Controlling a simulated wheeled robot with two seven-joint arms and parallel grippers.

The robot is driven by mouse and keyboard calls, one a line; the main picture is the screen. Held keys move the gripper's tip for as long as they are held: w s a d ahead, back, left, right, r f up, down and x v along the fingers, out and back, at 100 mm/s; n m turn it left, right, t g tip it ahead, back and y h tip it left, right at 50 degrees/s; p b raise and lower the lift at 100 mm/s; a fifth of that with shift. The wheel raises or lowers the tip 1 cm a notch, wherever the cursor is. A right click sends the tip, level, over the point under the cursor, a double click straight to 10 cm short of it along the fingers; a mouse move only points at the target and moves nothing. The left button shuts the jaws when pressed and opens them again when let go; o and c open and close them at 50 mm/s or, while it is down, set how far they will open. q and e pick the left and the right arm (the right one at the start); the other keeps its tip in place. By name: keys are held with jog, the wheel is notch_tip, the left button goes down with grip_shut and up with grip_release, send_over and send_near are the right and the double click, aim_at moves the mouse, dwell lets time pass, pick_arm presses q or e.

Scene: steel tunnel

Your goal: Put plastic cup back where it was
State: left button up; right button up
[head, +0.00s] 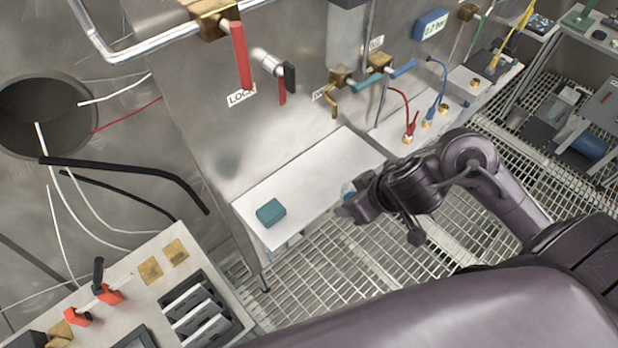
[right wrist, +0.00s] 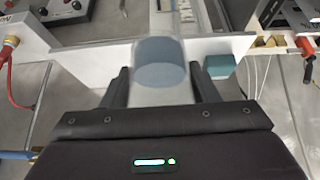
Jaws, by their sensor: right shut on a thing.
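My right gripper (head: 350,205) is over the front edge of the white shelf (head: 322,180), on its right part. In the right wrist view, its two dark fingers (right wrist: 162,88) are on either side of a clear plastic cup (right wrist: 160,62) with a blue-grey round area inside, and they are shut on it. In the head view only a small bluish part of the cup (head: 348,188) shows; the gripper hides the rest. I cannot tell whether the cup touches the shelf. My left gripper is not in view.
A teal block (head: 270,212) lies on the shelf's left end; it also shows in the right wrist view (right wrist: 220,66). The shelf between block and gripper is bare. Valves with a red handle (head: 241,55) stick out above. A panel with red switches (head: 108,293) stands lower left.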

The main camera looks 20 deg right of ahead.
jog(key=w+a, duration=0.1)
jog(key=w, duration=0.3)
jog(key=w+a+f, duration=0.1)
jog(key=w+a, duration=0.1)
jog(key=w, duration=0.2)
jog(key=w+a+f, duration=0.1)
jog(key=w, duration=0.3)
jog(key=shift+w+a+f, duration=0.2)
jog(key=shift+w+a, duration=0.1)
jog(key=shift+a, duration=0.05)
notch_tip(320, 180, down, 4)
jog(key=shift+d+f+b, duration=0.1)
jog(key=shift+f+b, duration=0.1)
jog(key=shift+b, duration=0.8)
jog(key=shift+w, duration=0.2)
jog(key=shift+f, duration=0.2)
jog(key=o, duration=1)
jog(key=shift+o, duration=0.2)
